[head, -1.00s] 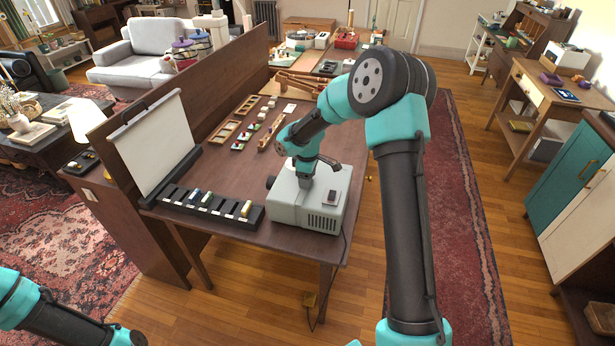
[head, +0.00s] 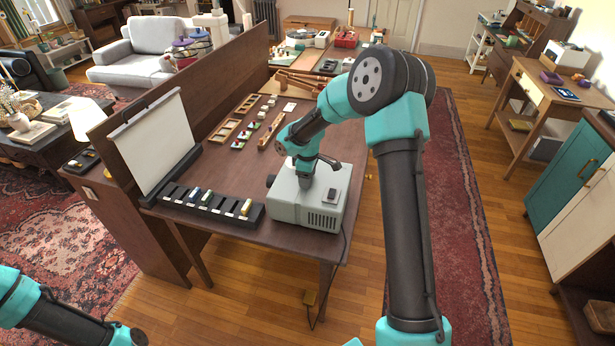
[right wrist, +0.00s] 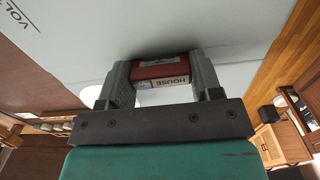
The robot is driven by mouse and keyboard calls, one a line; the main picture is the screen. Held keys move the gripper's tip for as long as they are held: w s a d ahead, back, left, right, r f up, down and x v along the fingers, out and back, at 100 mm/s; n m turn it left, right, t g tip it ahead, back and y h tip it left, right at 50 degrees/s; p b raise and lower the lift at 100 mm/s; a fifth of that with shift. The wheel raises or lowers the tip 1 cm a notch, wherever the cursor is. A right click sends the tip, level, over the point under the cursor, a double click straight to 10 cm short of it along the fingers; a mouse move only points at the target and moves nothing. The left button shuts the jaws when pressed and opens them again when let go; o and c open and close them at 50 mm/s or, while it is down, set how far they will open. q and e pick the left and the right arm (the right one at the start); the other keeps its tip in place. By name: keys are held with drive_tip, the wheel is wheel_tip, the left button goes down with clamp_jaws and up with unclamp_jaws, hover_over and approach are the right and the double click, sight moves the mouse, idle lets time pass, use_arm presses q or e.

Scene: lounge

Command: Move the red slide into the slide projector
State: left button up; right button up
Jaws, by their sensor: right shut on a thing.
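The grey slide projector (head: 312,215) stands at the near right corner of the brown table. My right gripper (head: 303,185) points down at the projector's top. In the right wrist view, my right gripper (right wrist: 163,80) is shut on the red slide (right wrist: 160,70), which has a white edge label reading HOUSE. The slide's far edge is close against the projector's pale casing (right wrist: 170,25). I cannot tell whether any of it is inside a slot. In the head view the gripper and projector hide the slide. My left arm shows at the lower left, its gripper out of view.
A black slotted rack (head: 212,203) with several slides lies along the table's front left. A white screen (head: 158,145) stands behind it. Wooden trays (head: 224,131) and several small slides (head: 254,127) lie farther back. A wooden partition (head: 190,95) borders the table's left side.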

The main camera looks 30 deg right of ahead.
drive_tip(key=shift+s+f, duration=0.2)
drive_tip(key=shift+f, duration=0.4)
drive_tip(key=o, duration=1)
drive_tip(key=shift+f, duration=0.1)
drive_tip(key=shift+o, duration=0.2)
drive_tip(key=shift+w+r, duration=0.15)
drive_tip(key=shift+r, duration=3.15)
